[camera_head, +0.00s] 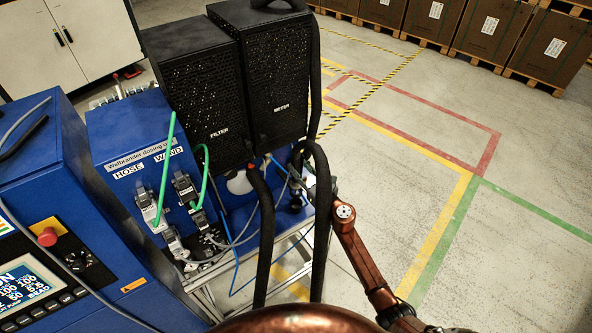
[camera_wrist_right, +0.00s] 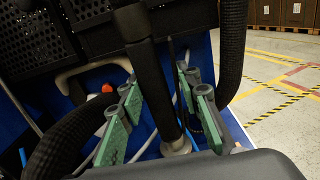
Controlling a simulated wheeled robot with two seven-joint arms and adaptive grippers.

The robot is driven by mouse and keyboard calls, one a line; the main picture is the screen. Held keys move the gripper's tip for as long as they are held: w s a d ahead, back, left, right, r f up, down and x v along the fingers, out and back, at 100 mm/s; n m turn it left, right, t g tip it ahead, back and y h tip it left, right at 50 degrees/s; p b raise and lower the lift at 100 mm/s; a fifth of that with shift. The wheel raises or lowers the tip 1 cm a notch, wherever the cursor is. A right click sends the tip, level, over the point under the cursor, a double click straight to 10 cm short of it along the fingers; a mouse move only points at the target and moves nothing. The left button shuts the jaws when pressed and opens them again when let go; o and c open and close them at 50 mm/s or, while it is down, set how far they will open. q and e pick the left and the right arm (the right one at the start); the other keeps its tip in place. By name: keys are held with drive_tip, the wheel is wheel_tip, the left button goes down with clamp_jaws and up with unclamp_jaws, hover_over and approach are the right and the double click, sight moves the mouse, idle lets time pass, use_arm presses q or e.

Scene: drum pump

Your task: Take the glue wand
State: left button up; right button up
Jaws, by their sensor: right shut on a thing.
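My right gripper (camera_head: 302,172) is at the right side of the blue dosing unit, by the black hoses. In the right wrist view, its green-padded fingers (camera_wrist_right: 160,95) stand on either side of a dark upright rod with a metal collar at its foot, which I take to be the glue wand (camera_wrist_right: 152,80). The gripper is shut on it. In the head view the wand is hard to tell apart from the dark hoses and the gripper. My left gripper is not in view.
A thick black hose (camera_head: 266,235) hangs beside my right gripper, with another close to it. Black filter (camera_head: 200,90) and meter (camera_head: 278,75) boxes stand behind. Open floor (camera_head: 500,235) lies to the right.

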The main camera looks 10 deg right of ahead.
sight(299, 157)
drive_tip(key=shift+r, duration=0.15)
drive_tip(key=shift+r+p, duration=2.3)
drive_tip(key=shift+r, duration=0.25)
drive_tip(key=shift+f, duration=0.1)
drive_tip(key=shift+s+d, duration=0.1)
drive_tip(key=v, duration=0.8)
drive_tip(key=shift+s+p, duration=0.35)
drive_tip(key=shift+d, duration=0.1)
